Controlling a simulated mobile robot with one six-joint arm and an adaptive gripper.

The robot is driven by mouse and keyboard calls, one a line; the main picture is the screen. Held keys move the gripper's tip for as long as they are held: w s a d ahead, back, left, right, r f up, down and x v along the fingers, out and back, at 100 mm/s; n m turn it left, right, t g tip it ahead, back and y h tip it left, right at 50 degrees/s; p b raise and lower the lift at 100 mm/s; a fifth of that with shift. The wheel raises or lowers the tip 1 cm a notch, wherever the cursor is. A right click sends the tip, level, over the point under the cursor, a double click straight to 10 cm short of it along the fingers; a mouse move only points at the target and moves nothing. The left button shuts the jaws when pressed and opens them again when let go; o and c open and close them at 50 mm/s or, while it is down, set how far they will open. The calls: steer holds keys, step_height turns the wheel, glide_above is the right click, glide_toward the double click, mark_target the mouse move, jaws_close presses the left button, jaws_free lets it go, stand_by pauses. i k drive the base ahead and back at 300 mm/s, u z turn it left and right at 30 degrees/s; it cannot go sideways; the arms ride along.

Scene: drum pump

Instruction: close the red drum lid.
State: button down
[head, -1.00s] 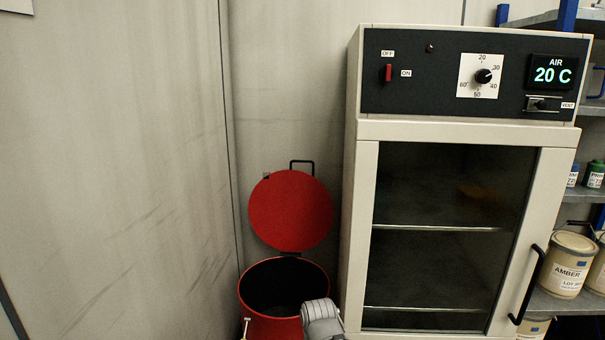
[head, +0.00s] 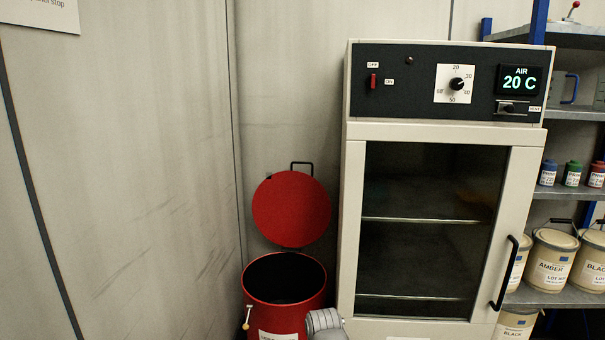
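The red drum (head: 284,318) stands on the floor in the corner, left of the oven. Its top is open and its inside looks dark. The round red lid (head: 291,209) stands raised upright behind the drum's opening, with a black handle (head: 302,166) at its top edge. A small yellow-tipped lever (head: 245,322) shows on the drum's left side. A grey rounded part of my arm shows at the bottom edge, in front of the drum's right side. My gripper is not in view.
A tall cream oven (head: 352,220) with a dark glass door stands close on the drum's right. Grey wall panels (head: 130,170) are behind and left of the drum. Shelves (head: 562,195) with paint tins and small bottles are at the far right.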

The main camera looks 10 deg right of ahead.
mark_target(291, 209)
steer(key=z, duration=0.8)
steer(key=i, duration=0.5)
steer(key=u, duration=0.85)
steer(key=i, duration=0.8)
